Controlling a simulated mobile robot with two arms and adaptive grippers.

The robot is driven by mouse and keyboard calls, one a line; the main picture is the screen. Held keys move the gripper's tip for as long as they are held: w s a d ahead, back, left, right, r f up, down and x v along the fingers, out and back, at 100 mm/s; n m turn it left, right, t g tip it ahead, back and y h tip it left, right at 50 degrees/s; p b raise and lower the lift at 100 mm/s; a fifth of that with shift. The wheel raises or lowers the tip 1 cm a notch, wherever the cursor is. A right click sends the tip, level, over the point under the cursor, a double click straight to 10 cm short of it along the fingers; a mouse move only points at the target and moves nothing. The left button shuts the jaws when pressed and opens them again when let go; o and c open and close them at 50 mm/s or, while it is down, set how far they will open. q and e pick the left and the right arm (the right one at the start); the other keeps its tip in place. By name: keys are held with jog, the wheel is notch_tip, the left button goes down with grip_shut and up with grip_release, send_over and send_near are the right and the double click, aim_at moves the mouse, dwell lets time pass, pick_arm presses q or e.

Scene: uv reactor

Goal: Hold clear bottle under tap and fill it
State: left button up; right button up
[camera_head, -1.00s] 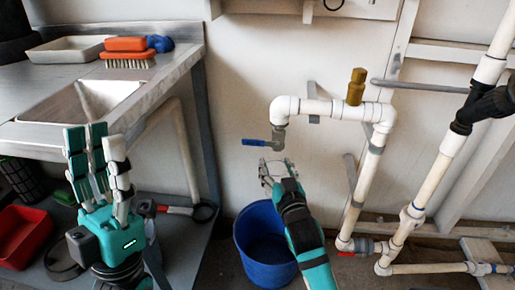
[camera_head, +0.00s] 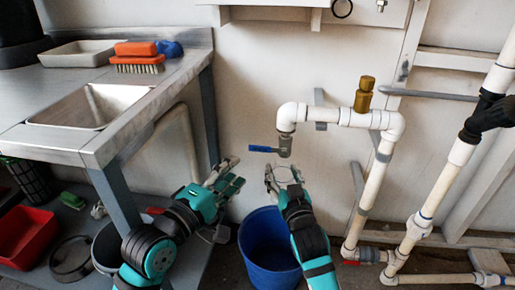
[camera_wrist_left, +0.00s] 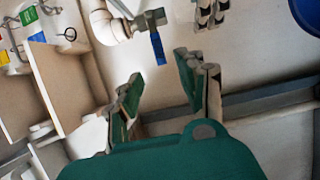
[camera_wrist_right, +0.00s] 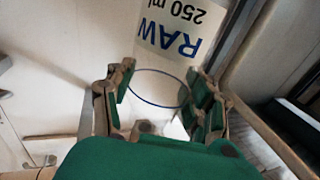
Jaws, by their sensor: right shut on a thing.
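My right gripper (camera_head: 284,174) is below the spout, shut on the clear bottle. The bottle is hard to see there; in the right wrist view its label (camera_wrist_right: 176,32) reads RAW 250 ml, between the fingers (camera_wrist_right: 160,98). No water stream is visible. My left gripper (camera_head: 231,172) is open and empty, left of and below the lever, apart from it; its fingers (camera_wrist_left: 160,88) frame nothing.
A blue bucket (camera_head: 246,245) stands on the floor below my right gripper. A metal sink bench (camera_head: 110,140) is at left, with a brush (camera_head: 136,60) and tray. White pipes with a brass valve (camera_head: 364,95) run at right. A red bin (camera_head: 25,238) is lower left.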

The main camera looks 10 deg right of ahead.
aim_at(257, 149)
pick_arm(q)
jog(key=x, duration=1)
jog(key=shift+w+d, duration=0.2)
jog(key=shift+w, duration=0.1)
jog(key=shift+c, duration=0.4)
grip_shut()
